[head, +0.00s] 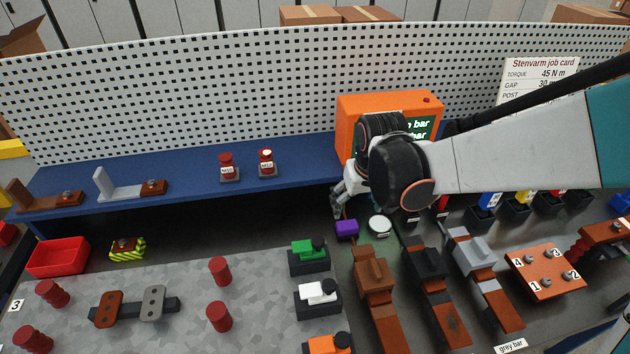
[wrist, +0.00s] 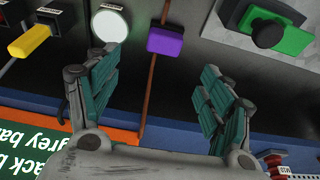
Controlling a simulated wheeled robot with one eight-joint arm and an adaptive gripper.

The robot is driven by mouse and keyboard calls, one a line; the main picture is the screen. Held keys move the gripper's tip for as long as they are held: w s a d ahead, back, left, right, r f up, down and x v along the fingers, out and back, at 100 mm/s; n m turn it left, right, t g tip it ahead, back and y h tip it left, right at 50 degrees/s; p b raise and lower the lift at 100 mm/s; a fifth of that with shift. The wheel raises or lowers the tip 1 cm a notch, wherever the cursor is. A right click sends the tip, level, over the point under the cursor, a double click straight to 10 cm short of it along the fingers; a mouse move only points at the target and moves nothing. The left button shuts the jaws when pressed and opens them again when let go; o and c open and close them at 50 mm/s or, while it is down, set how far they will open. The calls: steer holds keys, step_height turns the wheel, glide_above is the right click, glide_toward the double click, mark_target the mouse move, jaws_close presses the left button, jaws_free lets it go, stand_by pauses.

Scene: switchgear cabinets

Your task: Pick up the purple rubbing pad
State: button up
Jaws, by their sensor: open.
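The purple rubbing pad (head: 347,229) is a small purple block on the dark bench surface, left of a round white-topped disc (head: 380,226) in the head view. In the wrist view the pad (wrist: 165,41) lies ahead of my gripper (wrist: 160,88), beyond the gap between the fingertips. My gripper is open and empty, with its two teal-padded fingers spread wide. In the head view my gripper (head: 340,205) hangs near the pad, a little above it, partly hidden behind my wrist. The pad and fingers look apart.
A green block with a black knob (head: 308,250) stands left of the pad. An orange box with a screen (head: 352,113) stands behind my wrist. Brown, black and grey bars (head: 375,285) lie in front. The blue shelf edge (head: 200,195) runs behind the pad.

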mark_target(347, 225)
steer(key=b+x, duration=0.1)
steer(key=x, duration=0.6)
steer(key=shift+f+b, duration=0.1)
steer(key=shift+b, duration=0.3)
steer(key=x, duration=0.1)
steer(key=b+x, duration=0.1)
steer(key=x, duration=0.1)
steer(key=b+x, duration=0.1)
steer(key=x, duration=0.1)
steer(key=shift+s+a+f, duration=0.1)
steer(key=shift+s+a, duration=0.1)
steer(key=shift+a, duration=0.15)
steer(key=c, duration=1.1)
